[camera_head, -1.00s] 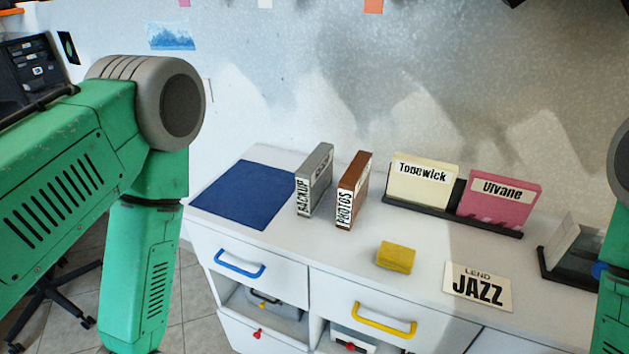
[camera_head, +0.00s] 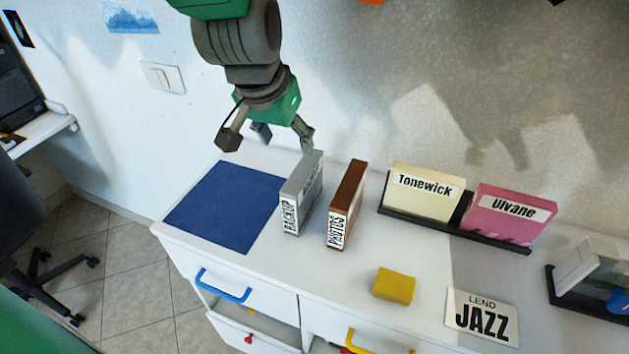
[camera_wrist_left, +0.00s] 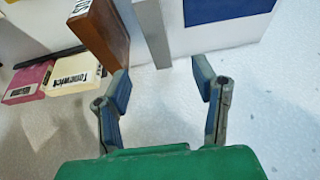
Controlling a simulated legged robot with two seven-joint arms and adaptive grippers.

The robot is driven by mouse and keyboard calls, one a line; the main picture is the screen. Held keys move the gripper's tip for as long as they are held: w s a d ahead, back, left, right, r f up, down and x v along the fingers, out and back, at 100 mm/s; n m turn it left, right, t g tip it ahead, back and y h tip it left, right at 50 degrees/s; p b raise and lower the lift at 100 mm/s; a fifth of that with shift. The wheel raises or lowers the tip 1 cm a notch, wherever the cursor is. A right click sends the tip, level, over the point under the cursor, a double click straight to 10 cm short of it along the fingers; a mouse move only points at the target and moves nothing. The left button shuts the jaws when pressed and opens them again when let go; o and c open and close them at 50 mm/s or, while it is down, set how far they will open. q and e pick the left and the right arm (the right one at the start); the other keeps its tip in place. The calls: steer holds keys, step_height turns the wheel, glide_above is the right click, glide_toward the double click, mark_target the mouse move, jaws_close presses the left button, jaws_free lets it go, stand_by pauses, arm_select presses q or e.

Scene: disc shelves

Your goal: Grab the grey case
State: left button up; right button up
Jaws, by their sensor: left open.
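The grey case (camera_head: 302,193), labelled BACKUP, stands upright on the white cabinet top, between a blue mat and a brown case labelled PHOTOS (camera_head: 346,204). My left gripper (camera_head: 268,140) is open and empty, above and behind the grey case, pointing down. In the left wrist view the grey case (camera_wrist_left: 153,33) shows as a narrow upright edge beyond the gap between the open fingers (camera_wrist_left: 163,90), with the brown case (camera_wrist_left: 99,32) to its left. The fingers appear apart from both cases. My right gripper is out of view.
The blue mat (camera_head: 226,205) lies flat left of the grey case. A black rack (camera_head: 455,231) holds the Tonewick (camera_head: 425,195) and Ulvane (camera_head: 508,215) cases. A yellow block (camera_head: 393,286) and JAZZ card (camera_head: 482,317) lie in front. The wall stands close behind.

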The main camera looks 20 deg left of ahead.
mark_target(301, 172)
arm_select(q)
steer(key=x, duration=0.3)
steer(key=b+x, duration=0.1)
steer(key=x, duration=0.3)
steer(key=shift+w+d+f, duration=0.15)
steer(key=shift+d+f, duration=0.05)
steer(key=shift+f, duration=0.1)
steer(key=shift+w+a+f, duration=0.15)
steer(key=shift+f, duration=0.25)
steer(key=x, duration=0.4)
steer(key=shift+w+f+b, duration=0.15)
steer(key=shift+f+b, duration=0.1)
steer(key=shift+b, duration=0.1)
steer(key=shift+w+d+f, duration=0.15)
steer(key=shift+d+f, duration=0.05)
steer(key=shift+d, duration=0.05)
steer(key=shift+r, duration=0.1)
steer(key=shift+f, duration=0.3)
jaws_close()
